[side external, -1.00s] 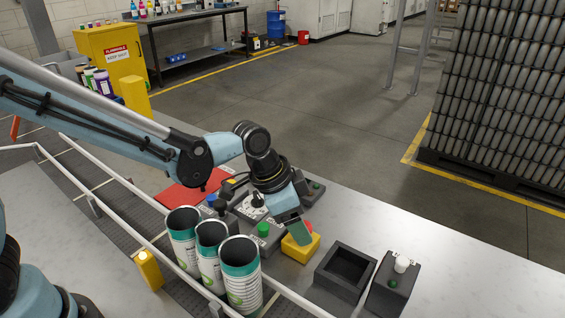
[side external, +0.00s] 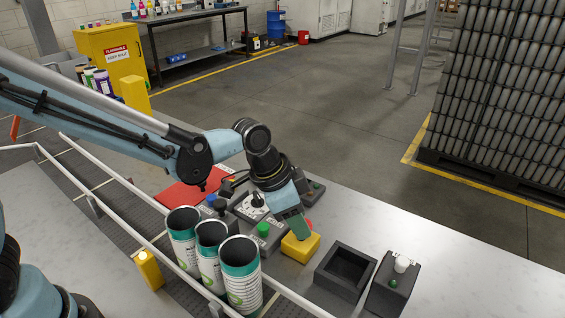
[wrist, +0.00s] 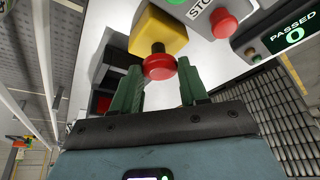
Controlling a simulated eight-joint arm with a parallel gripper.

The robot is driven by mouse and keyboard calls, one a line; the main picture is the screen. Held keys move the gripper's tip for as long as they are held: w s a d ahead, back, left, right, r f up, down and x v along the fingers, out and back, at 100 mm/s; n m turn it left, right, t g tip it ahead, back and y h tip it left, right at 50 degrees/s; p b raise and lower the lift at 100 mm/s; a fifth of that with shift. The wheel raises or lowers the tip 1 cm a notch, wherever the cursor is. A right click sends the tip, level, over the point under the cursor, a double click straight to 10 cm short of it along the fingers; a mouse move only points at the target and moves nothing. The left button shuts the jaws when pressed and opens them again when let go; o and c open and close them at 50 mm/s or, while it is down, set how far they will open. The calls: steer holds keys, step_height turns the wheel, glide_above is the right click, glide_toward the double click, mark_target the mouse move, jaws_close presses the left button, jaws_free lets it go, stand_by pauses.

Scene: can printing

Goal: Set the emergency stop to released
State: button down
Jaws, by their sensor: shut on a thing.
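The emergency stop is a red mushroom button (wrist: 159,66) on a yellow box (wrist: 159,33) in the wrist view. In the side view the yellow box (side external: 300,248) sits on the light counter, with only a bit of its red button (side external: 309,224) showing beside my green fingers. My gripper (side external: 297,236) points down at it from above. In the wrist view my gripper (wrist: 160,76) has one green finger on each side of the red button and is shut on it. The finger contact itself is hard to see.
Another red button (wrist: 225,23) is beside a STOP label. Three printed cans (side external: 212,250) stand left of the box. A dark open bin (side external: 344,272) is to its right, then a dark box with a white knob (side external: 401,265). A green button (side external: 263,229) is close by.

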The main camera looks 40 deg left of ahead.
steer(key=shift+r, duration=0.65)
steer(key=c, duration=0.6)
jaws_free()
steer(key=v, duration=1.2)
steer(key=shift+f, duration=0.1)
steer(key=x, duration=1.2)
